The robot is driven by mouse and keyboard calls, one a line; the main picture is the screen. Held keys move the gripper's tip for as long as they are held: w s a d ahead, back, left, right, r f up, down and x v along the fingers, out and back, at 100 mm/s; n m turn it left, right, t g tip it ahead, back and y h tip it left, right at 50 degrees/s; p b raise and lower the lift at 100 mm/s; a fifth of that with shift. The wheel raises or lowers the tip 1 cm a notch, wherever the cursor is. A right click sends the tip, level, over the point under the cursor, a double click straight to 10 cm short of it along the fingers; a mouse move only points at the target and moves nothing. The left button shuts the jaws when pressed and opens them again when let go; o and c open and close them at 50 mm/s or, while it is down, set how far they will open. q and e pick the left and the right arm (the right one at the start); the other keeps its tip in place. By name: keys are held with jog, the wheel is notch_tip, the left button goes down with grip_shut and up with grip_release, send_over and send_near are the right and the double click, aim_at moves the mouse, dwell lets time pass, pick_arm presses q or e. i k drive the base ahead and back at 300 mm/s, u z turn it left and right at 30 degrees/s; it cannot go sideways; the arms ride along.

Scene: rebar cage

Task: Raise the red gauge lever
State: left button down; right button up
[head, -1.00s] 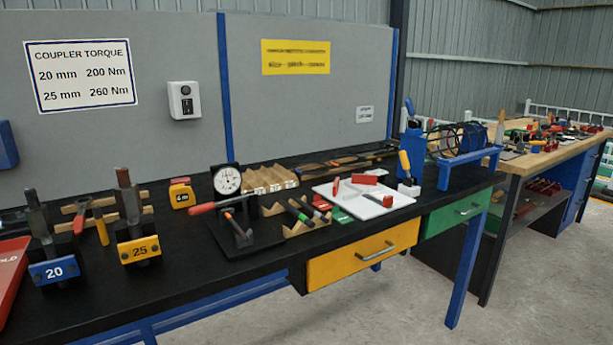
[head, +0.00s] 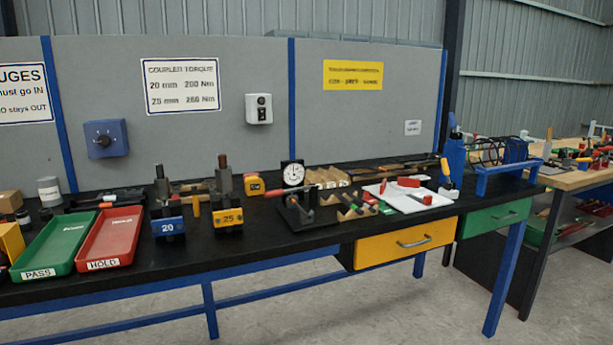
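A dial gauge (head: 293,173) with a white face stands upright on a black stand (head: 302,213) near the middle of the black bench. Its red lever (head: 292,190) points to the left and lies close to level, just below the dial. The lever's small details are too fine to make out. Neither of my grippers shows in the head view.
Two coupler stations, blue 20 (head: 168,226) and yellow 25 (head: 230,217), stand left of the gauge. A green PASS tray (head: 53,243) and red HOLD tray (head: 110,238) lie further left. Floor in front is clear.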

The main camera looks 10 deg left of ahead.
aim_at(278, 193)
jog(key=i, duration=1.1)
jog(key=u, duration=0.65)
jog(key=k, duration=0.5)
jog(key=z, duration=2)
jog(key=i, duration=1.1)
jog(key=u, duration=1.1)
